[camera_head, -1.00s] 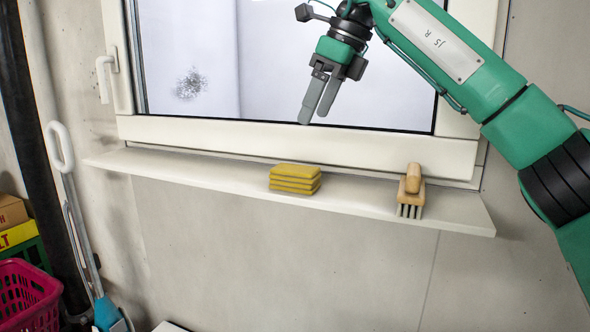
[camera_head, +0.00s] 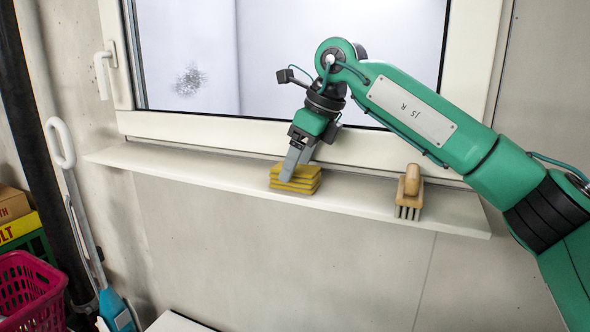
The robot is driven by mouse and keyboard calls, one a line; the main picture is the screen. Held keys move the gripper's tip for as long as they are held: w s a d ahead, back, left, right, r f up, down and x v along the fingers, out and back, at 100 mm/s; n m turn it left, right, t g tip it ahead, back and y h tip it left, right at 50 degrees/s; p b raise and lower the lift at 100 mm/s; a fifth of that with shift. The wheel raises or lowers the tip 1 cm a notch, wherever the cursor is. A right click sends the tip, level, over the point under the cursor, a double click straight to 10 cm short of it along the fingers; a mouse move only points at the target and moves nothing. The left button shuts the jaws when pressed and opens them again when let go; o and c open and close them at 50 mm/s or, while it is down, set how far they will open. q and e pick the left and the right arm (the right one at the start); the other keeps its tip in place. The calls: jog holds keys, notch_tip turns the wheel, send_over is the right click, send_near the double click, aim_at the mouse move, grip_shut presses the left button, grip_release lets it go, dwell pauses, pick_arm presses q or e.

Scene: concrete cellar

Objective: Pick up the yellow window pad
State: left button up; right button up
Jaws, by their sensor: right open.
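The yellow window pad (camera_head: 308,183) looks like a small stack of yellow layers and lies on the white window sill, left of the brush. My right gripper (camera_head: 291,174) is open and points down at the pad. Its fingers overlap the pad's upper left part in the picture and hide some of it. I cannot tell whether the fingers touch the pad. My left gripper is not in view.
A wooden brush (camera_head: 410,193) stands on the sill (camera_head: 220,176) to the right of the pad. The window frame (camera_head: 220,131) rises close behind. A pink basket (camera_head: 28,288), boxes and a long-handled tool (camera_head: 78,200) are at the left.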

jog(key=shift+x, duration=0.95)
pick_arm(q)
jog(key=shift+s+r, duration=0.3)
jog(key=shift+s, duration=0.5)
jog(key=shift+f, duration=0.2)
pick_arm(e)
jog(key=shift+f, duration=0.25)
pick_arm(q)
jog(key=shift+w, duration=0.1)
pick_arm(e)
jog(key=c, duration=1)
jog(key=shift+c, duration=0.2)
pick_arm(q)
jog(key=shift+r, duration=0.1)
pick_arm(e)
jog(key=shift+r, duration=0.1)
